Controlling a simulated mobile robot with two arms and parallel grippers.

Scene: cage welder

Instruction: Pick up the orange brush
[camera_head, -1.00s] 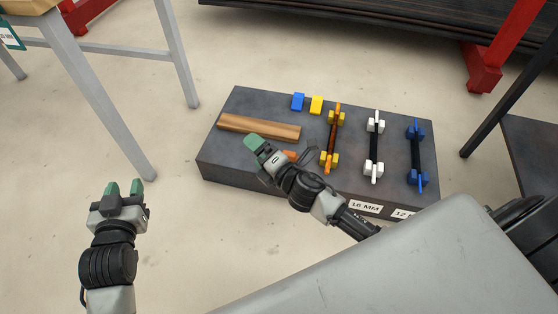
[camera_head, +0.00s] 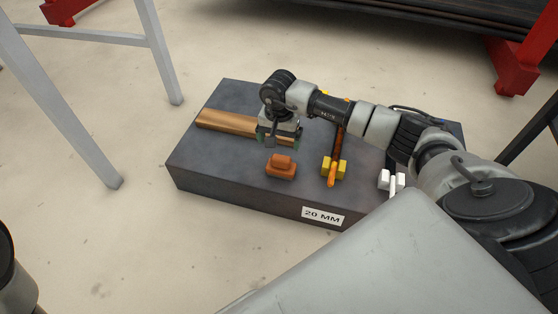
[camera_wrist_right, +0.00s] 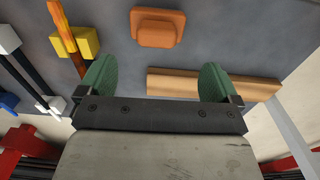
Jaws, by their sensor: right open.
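The orange brush (camera_head: 281,167), a small block with a raised grip, sits on the dark slab (camera_head: 235,192) near its front edge. It also shows at the top of the right wrist view (camera_wrist_right: 157,27), beyond my fingertips. My right gripper (camera_head: 281,141) is open and empty, pointing down just behind the brush, above the right end of the wooden bar. Its green fingers show apart in the right wrist view (camera_wrist_right: 157,78), with the brush ahead of the gap. My left gripper is out of view.
A wooden bar (camera_head: 225,122) lies on the slab. An orange-and-black tool in yellow holders (camera_head: 333,168) stands right of the brush, then white holders (camera_head: 391,180). A table's grey legs (camera_head: 75,115) stand at left. The floor in front is clear.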

